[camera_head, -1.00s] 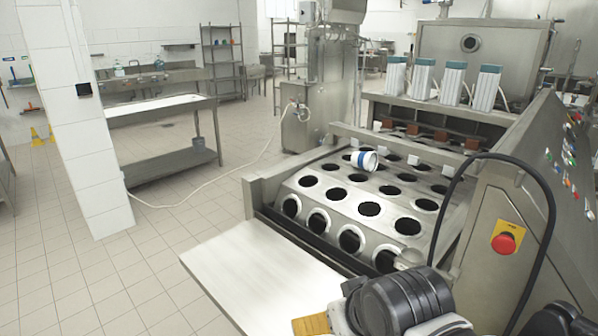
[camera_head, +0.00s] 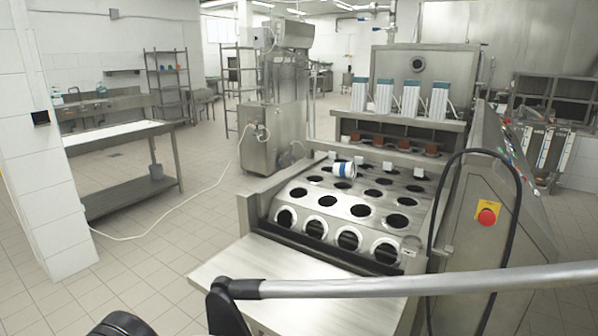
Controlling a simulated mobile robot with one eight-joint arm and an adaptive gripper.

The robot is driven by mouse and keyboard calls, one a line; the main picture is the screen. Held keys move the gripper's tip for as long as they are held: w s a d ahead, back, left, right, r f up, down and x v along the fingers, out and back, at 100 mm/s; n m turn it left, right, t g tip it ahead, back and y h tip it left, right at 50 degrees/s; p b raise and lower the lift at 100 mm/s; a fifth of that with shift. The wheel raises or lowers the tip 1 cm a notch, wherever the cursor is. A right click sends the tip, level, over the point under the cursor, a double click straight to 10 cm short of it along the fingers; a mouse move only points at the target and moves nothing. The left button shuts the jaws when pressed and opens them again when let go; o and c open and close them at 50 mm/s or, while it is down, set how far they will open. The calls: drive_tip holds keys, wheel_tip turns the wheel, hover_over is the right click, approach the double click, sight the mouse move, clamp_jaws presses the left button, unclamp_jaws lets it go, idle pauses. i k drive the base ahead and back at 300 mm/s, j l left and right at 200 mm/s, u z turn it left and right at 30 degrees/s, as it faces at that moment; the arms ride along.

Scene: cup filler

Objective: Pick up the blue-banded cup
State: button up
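The blue-banded cup (camera_head: 343,169) is white with a blue band. It lies tilted on its side on top of the steel plate with round holes (camera_head: 320,208), near that plate's back edge, among the holes. Nothing is holding it. My gripper is not visible in this view. Only parts of my own arm, a long grey link and dark joints, cross the bottom of the picture in front of the machine. They are well apart from the cup.
A flat steel shelf (camera_head: 262,278) juts out at the machine's front. A low side rail (camera_head: 262,197) runs left of the holed plate. A black cable (camera_head: 517,215) loops up on the right, near a red stop button (camera_head: 487,217). A hose crosses the open floor on the left.

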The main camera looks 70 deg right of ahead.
sight(346, 170)
drive_tip(key=i+z, duration=0.3)
drive_tip(key=i, duration=0.3)
drive_tip(key=i+z, duration=0.25)
drive_tip(key=i, duration=0.35)
drive_tip(key=i+j+z, duration=0.3)
drive_tip(key=i, duration=0.25)
drive_tip(key=i+l+z, duration=0.2)
drive_tip(key=z, duration=0.25)
drive_tip(key=i+z, duration=0.9)
drive_tip(key=i+j+z, duration=0.15)
drive_tip(key=z, duration=0.3)
drive_tip(key=i+j+z, duration=0.3)
drive_tip(key=z, duration=0.15)
drive_tip(key=i+z, duration=0.75)
drive_tip(key=i, duration=0.1)
